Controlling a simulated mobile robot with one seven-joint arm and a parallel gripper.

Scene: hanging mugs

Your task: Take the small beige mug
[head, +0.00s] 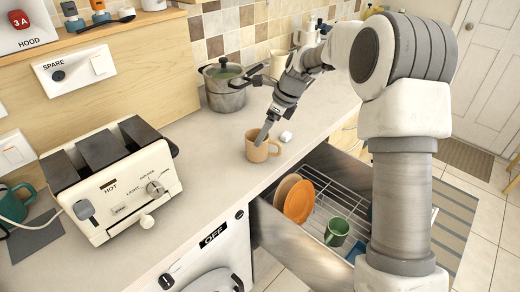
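The small beige mug (258,151) stands upright on the counter, left of the open drawer, with its handle toward the right. My gripper (265,133) reaches down to it from the upper right. A dark finger overlaps the mug's opening and seems to enter it or pass just in front of it. I cannot make out the second finger or the gap between them, so I cannot tell if the mug is gripped.
A steel pot (225,93) stands behind the mug, and a small white object (287,136) lies to its right. A toaster (110,180) is at left. The open drawer (300,250) holds orange plates (299,202) and a green mug (337,231). Counter between toaster and mug is clear.

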